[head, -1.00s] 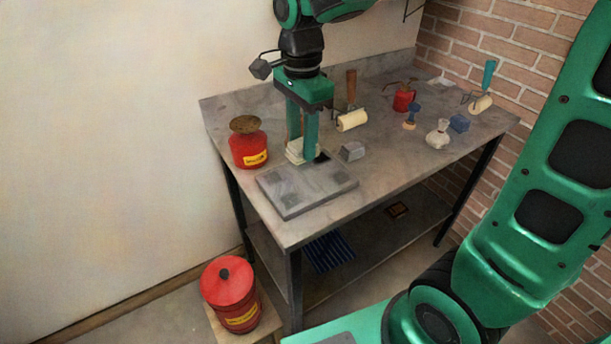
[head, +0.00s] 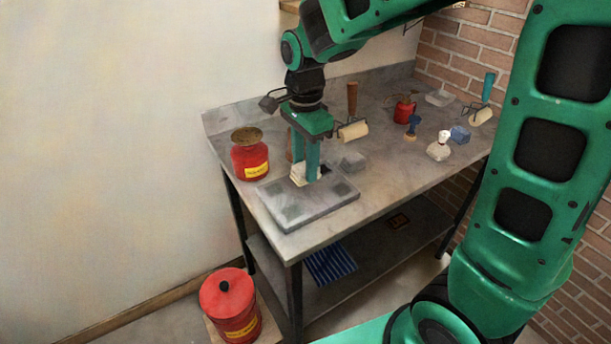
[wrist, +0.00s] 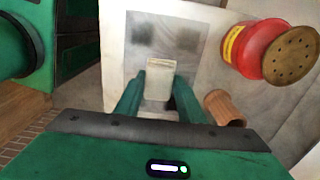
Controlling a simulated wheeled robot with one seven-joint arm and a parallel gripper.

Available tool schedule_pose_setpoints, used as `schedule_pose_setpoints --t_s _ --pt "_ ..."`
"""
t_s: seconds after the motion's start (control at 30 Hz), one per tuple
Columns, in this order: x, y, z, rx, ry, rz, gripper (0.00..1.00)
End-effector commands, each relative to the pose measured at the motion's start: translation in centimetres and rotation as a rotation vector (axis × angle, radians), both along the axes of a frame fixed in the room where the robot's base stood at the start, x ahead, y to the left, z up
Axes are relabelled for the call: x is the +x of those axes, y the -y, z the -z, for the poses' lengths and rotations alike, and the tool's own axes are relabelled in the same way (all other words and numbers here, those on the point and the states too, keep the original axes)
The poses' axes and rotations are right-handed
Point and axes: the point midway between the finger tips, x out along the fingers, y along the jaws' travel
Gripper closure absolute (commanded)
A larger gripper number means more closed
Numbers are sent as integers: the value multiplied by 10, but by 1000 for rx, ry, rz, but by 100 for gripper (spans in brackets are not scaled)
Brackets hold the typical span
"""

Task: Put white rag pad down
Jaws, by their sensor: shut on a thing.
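My gripper (head: 306,174) points down at the table and is shut on the white rag pad (head: 298,174). In the head view the pad is at the far left part of the grey slab (head: 322,213), partly hidden by the fingers. The wrist view shows the cream-white pad (wrist: 160,68) between my fingertips (wrist: 158,92), in front of the slab with its two dark square patches (wrist: 143,33). I cannot tell whether the pad touches the slab.
A red can with a brown perforated top (head: 250,160) stands left of the slab. A brown wooden cylinder (wrist: 222,106) is close to my fingers. The slab's front is bare.

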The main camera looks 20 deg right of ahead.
Motion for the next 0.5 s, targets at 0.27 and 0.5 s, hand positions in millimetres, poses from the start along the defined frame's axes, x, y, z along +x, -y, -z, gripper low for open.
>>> schedule_pose_setpoints --t_s 0.27,0.5 --pt "5 8 20 -1 -3 -1 86" --pt "5 8 45 0 -1 -1 86"
